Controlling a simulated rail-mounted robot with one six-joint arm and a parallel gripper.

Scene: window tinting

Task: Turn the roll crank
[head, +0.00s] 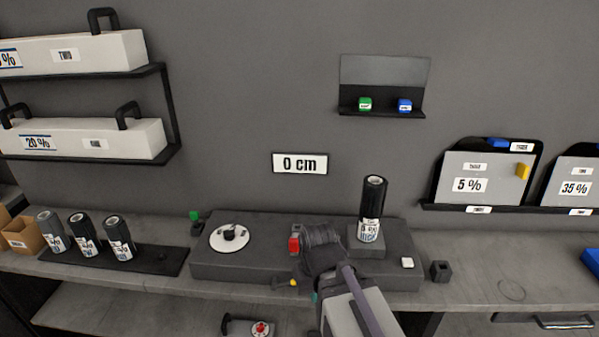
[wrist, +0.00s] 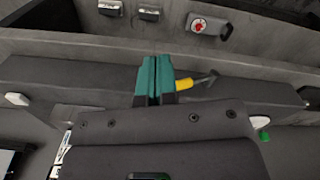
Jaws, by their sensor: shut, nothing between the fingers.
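The roll crank (head: 285,282) is a dark arm with a yellow handle at the front face of the dark grey block (head: 215,268). In the wrist view the yellow handle (wrist: 183,84) lies immediately right of my gripper's teal fingers. My gripper (wrist: 154,80) is shut and empty; I cannot tell whether it touches the handle. In the head view the teal fingertips (head: 315,297) show just right of the crank. A black roll (head: 372,210) with a white label stands upright on the block. The wall sign (head: 300,163) reads "0 cm".
A white disc (head: 229,238) with a dark knob lies on the block's left. Several black rolls (head: 84,232) stand on a dark mat at left. A panel with a red button (head: 260,328) is below the counter edge. The counter (head: 480,268) right of the block is mostly clear.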

